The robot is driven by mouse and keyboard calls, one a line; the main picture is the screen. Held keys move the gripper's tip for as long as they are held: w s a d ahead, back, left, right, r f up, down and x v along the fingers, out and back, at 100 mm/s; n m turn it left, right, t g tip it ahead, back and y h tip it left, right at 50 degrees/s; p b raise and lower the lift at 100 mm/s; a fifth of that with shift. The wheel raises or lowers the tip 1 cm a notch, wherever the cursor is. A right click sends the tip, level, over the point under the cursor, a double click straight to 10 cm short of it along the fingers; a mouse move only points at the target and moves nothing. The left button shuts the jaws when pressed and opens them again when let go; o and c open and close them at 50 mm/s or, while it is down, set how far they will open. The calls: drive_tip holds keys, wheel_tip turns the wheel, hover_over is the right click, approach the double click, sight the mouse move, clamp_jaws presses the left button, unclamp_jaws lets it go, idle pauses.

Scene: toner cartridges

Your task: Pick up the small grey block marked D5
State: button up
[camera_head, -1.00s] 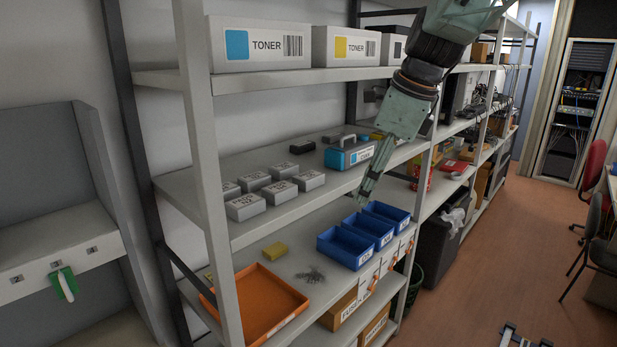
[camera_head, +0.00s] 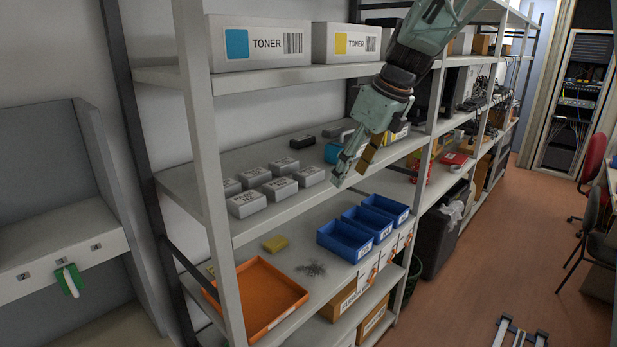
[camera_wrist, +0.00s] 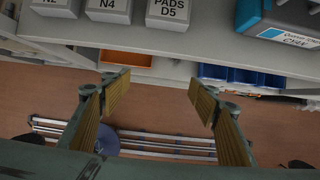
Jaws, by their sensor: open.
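The small grey block marked D5 (camera_wrist: 168,10) shows at the top edge of the wrist view, cut off, its label reading PADS D5. In the head view it appears to be the right-hand block (camera_head: 312,175) of the front row on the middle shelf, its mark too small to read there. My gripper (camera_head: 352,172) is to the right of that block, at the shelf's front edge and apart from it. In the wrist view the gripper (camera_wrist: 158,84) is open and empty, its fingers wide apart over the floor beyond the shelf edge.
Blocks N4 (camera_wrist: 108,10) and N2 (camera_wrist: 55,8) stand left of D5. A blue-and-grey cartridge (camera_wrist: 280,20) lies to its right, partly behind my gripper in the head view. An orange tray (camera_head: 258,298) and blue bins (camera_head: 345,240) are on the shelf below. The toner shelf (camera_head: 290,77) is overhead.

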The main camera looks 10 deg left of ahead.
drive_tip(key=p, duration=0.2)
approach(312, 172)
drive_tip(key=shift+w+a+f, duration=0.1)
drive_tip(key=shift+f, duration=1.05)
drive_tip(key=shift+w+a+f, duration=0.1)
drive_tip(key=shift+a+f, duration=0.05)
drive_tip(key=shift+f, duration=1)
drive_tip(key=shift+w+a, duration=0.1)
drive_tip(key=shift+a, duration=0.05)
drive_tip(key=shift+w+a, duration=0.15)
drive_tip(key=shift+a, duration=0.05)
drive_tip(key=shift+w+a+f, duration=0.1)
drive_tip(key=shift+w+a, duration=0.05)
drive_tip(key=shift+a, duration=0.05)
drive_tip(key=shift+x, duration=2.35)
drive_tip(key=c, duration=0.6)
